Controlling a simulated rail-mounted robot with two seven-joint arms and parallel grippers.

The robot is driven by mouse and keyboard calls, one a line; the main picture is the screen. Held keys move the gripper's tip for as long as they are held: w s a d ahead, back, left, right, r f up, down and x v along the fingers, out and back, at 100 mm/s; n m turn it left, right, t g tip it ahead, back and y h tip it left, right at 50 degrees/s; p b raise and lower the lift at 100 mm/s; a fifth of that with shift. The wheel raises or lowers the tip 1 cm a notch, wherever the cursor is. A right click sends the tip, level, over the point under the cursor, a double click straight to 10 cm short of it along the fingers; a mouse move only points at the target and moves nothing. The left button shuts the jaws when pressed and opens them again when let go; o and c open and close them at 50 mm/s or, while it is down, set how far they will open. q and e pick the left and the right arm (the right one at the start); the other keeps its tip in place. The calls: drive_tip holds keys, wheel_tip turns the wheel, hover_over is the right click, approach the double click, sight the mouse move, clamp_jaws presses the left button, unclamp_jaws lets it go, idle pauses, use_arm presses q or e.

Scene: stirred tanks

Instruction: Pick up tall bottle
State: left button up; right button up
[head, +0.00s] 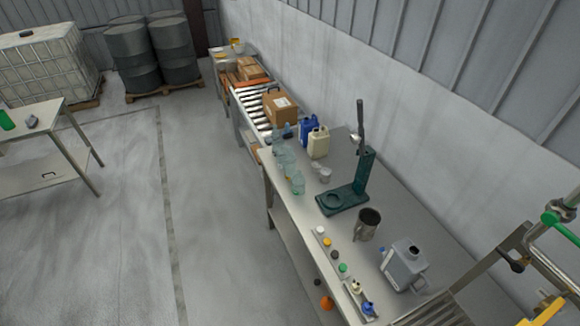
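Several clear greenish bottles (298,183) stand along the left edge of the steel workbench (300,232), towards its far end. They look close in height, and I cannot tell which one is the tall bottle. Behind them stand a blue jug (307,131) and a cream jug (318,143), both upright. A grey jug (404,266) stands at the near end of the bench. Neither of my grippers shows in the head view.
A dark green press stand (345,198), a steel mug (367,224) and a row of small coloured caps (343,267) share the bench. A roller conveyor (255,102) with a cardboard box (280,108) adjoins its far end. The floor (120,220) on the left is clear.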

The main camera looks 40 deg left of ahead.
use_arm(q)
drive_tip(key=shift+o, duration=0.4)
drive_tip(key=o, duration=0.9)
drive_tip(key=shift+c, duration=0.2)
